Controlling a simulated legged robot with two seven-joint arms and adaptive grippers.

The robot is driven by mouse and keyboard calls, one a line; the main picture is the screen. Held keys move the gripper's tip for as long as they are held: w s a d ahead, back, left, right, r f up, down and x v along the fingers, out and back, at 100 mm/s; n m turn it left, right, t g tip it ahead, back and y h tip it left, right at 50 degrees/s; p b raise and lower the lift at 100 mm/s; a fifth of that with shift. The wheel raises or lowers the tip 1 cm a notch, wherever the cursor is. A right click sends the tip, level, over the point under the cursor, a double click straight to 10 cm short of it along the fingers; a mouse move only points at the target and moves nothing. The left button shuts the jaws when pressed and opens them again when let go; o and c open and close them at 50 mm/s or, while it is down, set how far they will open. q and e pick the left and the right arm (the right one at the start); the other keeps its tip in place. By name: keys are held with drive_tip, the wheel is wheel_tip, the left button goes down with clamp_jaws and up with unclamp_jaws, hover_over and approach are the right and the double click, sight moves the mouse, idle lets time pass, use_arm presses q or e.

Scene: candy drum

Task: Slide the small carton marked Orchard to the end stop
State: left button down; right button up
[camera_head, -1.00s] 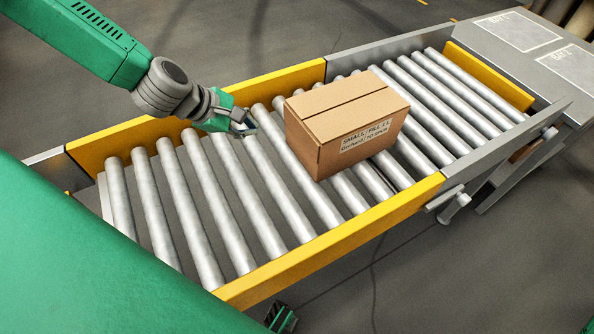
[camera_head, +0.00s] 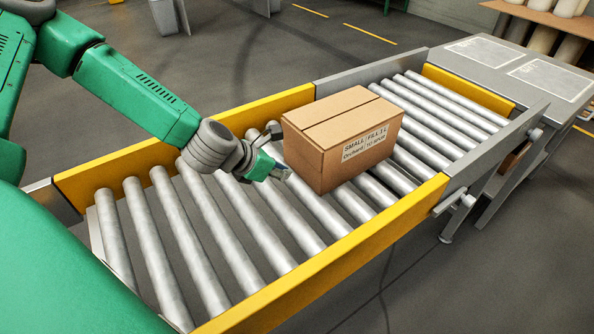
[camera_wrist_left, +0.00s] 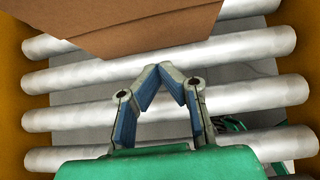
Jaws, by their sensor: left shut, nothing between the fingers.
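The small brown carton (camera_head: 342,138), with a label reading "SMALL" and "Orchard", sits upright on the conveyor rollers in the head view. In the left wrist view the carton (camera_wrist_left: 130,22) fills the top of the picture. My left gripper (camera_head: 284,174) is just left of the carton, low over the rollers. Its fingertips (camera_wrist_left: 160,70) meet with nothing between them, a short gap from the carton in the left wrist view. The yellow end stop (camera_head: 468,90) crosses the far right end of the rollers. My right gripper is not in view.
Yellow side rails (camera_head: 330,258) and grey metal rails (camera_head: 372,68) border the rollers (camera_head: 215,225). The rollers between the carton and the end stop are clear. A grey table (camera_head: 515,62) with two pale panels stands beyond the stop.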

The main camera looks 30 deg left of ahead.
sight(303, 166)
use_arm(q)
drive_tip(key=shift+w+d+f, duration=0.1)
drive_tip(key=shift+w+d, duration=0.05)
drive_tip(key=shift+w, duration=0.5)
drive_tip(key=shift+w+d, duration=0.15)
drive_tip(key=shift+w, duration=1.1)
drive_tip(key=shift+d, duration=0.2)
